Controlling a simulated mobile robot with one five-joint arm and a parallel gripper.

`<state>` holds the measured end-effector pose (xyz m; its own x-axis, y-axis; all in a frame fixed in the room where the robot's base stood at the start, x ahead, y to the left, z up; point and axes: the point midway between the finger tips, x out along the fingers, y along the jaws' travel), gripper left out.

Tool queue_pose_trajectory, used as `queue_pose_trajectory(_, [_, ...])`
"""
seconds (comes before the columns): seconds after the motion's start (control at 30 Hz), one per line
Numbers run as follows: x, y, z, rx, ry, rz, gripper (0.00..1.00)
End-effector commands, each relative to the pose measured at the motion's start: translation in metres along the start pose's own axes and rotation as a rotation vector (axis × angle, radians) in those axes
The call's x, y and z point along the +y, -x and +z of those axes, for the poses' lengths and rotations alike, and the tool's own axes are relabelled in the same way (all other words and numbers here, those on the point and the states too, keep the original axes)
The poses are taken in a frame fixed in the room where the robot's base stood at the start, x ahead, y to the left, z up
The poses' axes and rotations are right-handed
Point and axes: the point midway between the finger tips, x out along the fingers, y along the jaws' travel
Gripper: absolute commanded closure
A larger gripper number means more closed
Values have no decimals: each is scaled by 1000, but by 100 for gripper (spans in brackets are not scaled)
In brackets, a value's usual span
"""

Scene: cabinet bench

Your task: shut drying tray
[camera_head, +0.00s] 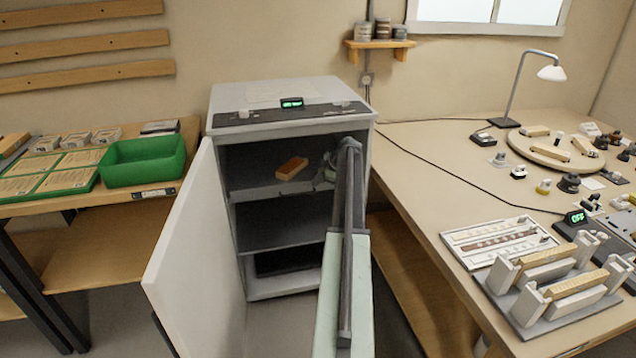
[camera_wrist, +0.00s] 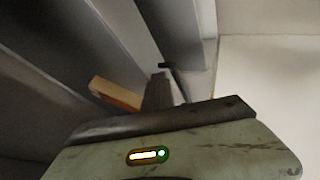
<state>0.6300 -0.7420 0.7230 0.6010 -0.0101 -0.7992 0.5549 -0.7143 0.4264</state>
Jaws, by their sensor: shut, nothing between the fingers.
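The grey cabinet (camera_head: 290,95) stands open in the middle of the head view. Its upper tray (camera_head: 255,192) is a dark grey shelf-like surface with a wooden block (camera_head: 292,168) lying on it. How far this tray is pulled out is hard to tell. My gripper (camera_head: 328,168) reaches into the upper opening at the right of the block, apart from it, near the tray's right side. In the wrist view the gripper's fingers (camera_wrist: 165,88) are together and empty, with the block (camera_wrist: 115,92) to their left. Whether the fingers touch the tray is unclear.
The white cabinet door (camera_head: 190,255) is swung open to the left. A lower shelf (camera_head: 280,225) and a dark tray near the cabinet floor are below. A bench with a green bin (camera_head: 143,160) stands left. A cluttered workbench (camera_head: 420,150) stands close on the right.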

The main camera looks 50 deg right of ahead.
Motion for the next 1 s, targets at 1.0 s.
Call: queue_pose_trajectory(1.0, [-30, 111, -10, 2, 6, -12, 100])
